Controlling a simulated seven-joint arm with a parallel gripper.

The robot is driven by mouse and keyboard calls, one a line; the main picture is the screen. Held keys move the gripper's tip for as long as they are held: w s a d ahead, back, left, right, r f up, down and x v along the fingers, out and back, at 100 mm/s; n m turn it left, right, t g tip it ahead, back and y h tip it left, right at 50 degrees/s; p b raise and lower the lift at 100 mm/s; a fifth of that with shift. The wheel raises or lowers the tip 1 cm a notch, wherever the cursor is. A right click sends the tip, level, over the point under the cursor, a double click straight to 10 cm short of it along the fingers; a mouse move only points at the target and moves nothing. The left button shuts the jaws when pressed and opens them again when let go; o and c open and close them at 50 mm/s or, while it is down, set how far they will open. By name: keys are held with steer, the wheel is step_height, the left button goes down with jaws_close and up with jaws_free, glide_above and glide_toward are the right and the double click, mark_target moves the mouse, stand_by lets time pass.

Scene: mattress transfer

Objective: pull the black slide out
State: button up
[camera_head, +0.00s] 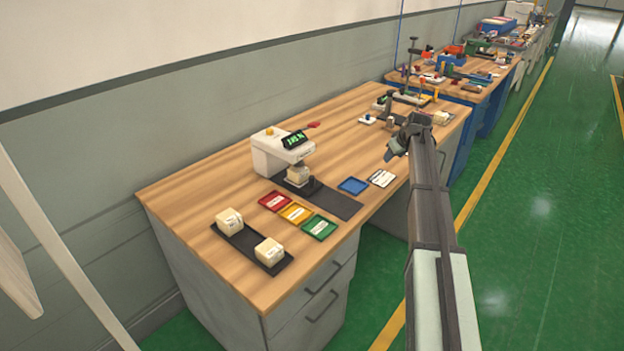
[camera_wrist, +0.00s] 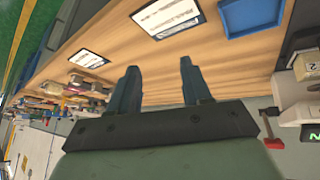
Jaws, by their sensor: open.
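The black slide (camera_head: 336,203) lies flat on the wooden desk, reaching from under the white measuring device (camera_head: 268,152) toward the desk's front edge. A cream block (camera_head: 298,174) sits at its back end, under the device's head. My gripper (camera_head: 392,150) is above the right part of the desk, to the right of the slide and apart from it. In the wrist view my gripper (camera_wrist: 162,82) shows two spread fingers with nothing between them. In that view the blue tray (camera_wrist: 252,16) is ahead to the right, and part of the device shows at the right edge.
Red (camera_head: 275,202), yellow (camera_head: 296,213) and green (camera_head: 320,228) trays lie left of the slide. A blue tray (camera_head: 353,186) and a white card (camera_head: 382,178) lie to its right. A black strip (camera_head: 250,246) with two cream blocks is at the front left. Tools crowd the far right.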

steer(key=a+r+n+g+y, duration=0.1)
steer(key=a+r+n+y, duration=0.15)
steer(key=a, duration=0.95)
steer(key=n+g, duration=0.3)
steer(key=n, duration=0.2)
glide_toward(313, 177)
steer(key=shift+m+y, duration=0.25)
steer(key=x, duration=1)
steer(key=shift+w+f, duration=0.1)
steer(key=shift+f, duration=0.25)
jaws_close()
